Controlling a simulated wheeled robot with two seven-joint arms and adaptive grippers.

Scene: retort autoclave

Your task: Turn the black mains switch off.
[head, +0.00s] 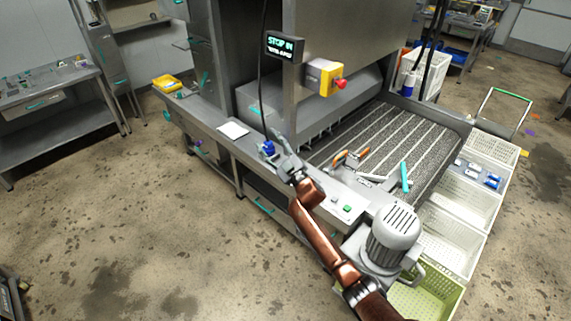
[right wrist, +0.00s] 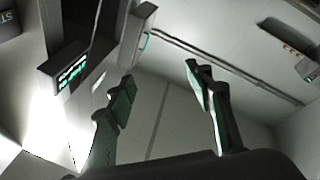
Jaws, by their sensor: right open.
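I cannot make out the black mains switch in either view. My right gripper (head: 279,142) is over the front ledge of the steel machine, beside a small blue item (head: 267,148). In the right wrist view its two fingers (right wrist: 160,80) are spread apart with nothing between them, facing upward past the machine. The hanging display (head: 284,46) with green text is above the gripper; a lit green display also shows at the left of the wrist view (right wrist: 72,72). A yellow box with a red button (head: 324,78) is right of the display. My left gripper is not in view.
A ribbed conveyor bed (head: 390,150) holds some loose tools. A grey motor (head: 393,238) and white crates (head: 450,238) stand at the right. A white sheet (head: 232,130) and yellow tray (head: 166,83) lie on the ledge. The floor at left is open.

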